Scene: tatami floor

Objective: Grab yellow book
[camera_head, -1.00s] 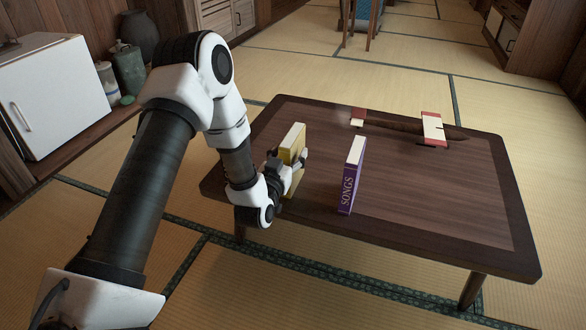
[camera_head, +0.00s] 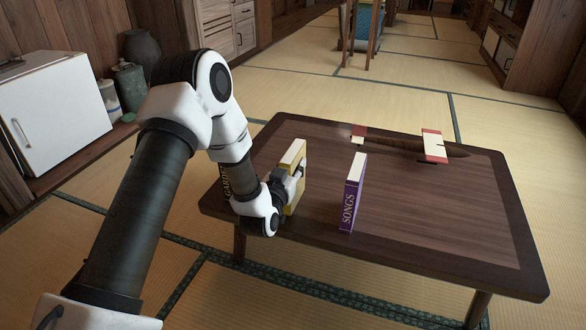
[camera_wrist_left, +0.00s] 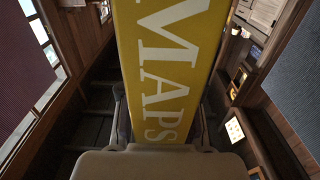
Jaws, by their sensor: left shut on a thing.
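The yellow book (camera_head: 296,153) stands upright near the left side of the low dark wooden table (camera_head: 420,235). My left gripper (camera_head: 290,186) is shut on it, and the gripper and wrist hide its lower part. Whether its bottom edge touches the table is hidden. In the left wrist view the yellow book (camera_wrist_left: 176,62) fills the middle between the fingers, its spine with white letters reading MAPS. My right gripper is not in view.
A purple SONGS book (camera_head: 352,195) stands upright just right of the yellow one. A dark spine with letters (camera_head: 227,181) shows partly behind my arm. A brown long object (camera_head: 395,146) rests on red-and-white supports at the back. The table's right part is clear.

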